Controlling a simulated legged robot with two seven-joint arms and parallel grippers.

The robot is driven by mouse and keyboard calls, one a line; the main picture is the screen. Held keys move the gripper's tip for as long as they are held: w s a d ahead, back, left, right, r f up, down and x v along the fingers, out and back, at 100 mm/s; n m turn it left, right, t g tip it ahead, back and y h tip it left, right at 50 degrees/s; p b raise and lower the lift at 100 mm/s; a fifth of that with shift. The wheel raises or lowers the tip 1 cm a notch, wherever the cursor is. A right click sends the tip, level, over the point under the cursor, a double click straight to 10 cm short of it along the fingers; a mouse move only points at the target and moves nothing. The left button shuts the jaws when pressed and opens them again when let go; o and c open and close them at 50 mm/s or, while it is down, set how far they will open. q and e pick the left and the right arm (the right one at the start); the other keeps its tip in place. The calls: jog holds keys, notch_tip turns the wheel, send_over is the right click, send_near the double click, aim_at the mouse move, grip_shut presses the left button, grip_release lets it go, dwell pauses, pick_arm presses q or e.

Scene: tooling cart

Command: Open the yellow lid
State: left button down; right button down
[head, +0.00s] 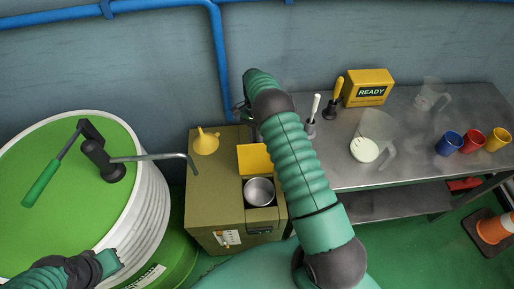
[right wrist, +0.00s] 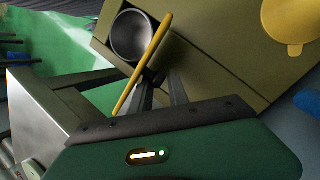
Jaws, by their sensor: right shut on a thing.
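The yellow lid (head: 255,159) is on the olive cabinet (head: 210,185), raised behind the round metal pot opening (head: 260,191). The opening is uncovered. In the right wrist view the lid (right wrist: 148,62) is seen nearly edge-on beside the metal pot (right wrist: 131,36). My right gripper (right wrist: 160,88) is shut on the lid's edge. In the head view my right arm hides most of this gripper. My left gripper (head: 110,262) is at the lower left by the white drum; its fingers cannot be made out.
A yellow funnel (head: 206,141) sits on the cabinet's top left. A green-topped white drum (head: 70,190) with a crank stands left. The metal bench (head: 420,150) at right holds a READY box (head: 368,88), a pitcher (head: 365,149) and cups. An orange cone (head: 494,228) stands at far right.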

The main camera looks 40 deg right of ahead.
jog(key=shift+w+a+f, duration=0.25)
jog(key=shift+a, duration=0.15)
jog(key=shift+w, duration=0.1)
pick_arm(q)
jog(key=shift+s+a+f, duration=0.2)
jog(key=shift+a+f, duration=0.15)
jog(key=shift+f, duration=0.15)
pick_arm(e)
jog(key=c, duration=1.5)
grip_release()
jog(key=shift+w, duration=0.1)
jog(key=shift+c, duration=0.2)
jog(key=o, duration=0.3)
jog(key=shift+w+d+f, duration=0.15)
jog(key=shift+w+f, duration=0.05)
jog(key=shift+w, duration=0.1)
pick_arm(q)
jog(key=shift+w+f, duration=0.1)
jog(key=shift+w, duration=0.25)
pick_arm(e)
jog(key=shift+o, duration=0.2)
jog(key=shift+s+d+r, duration=0.15)
jog(key=shift+s+r, duration=0.05)
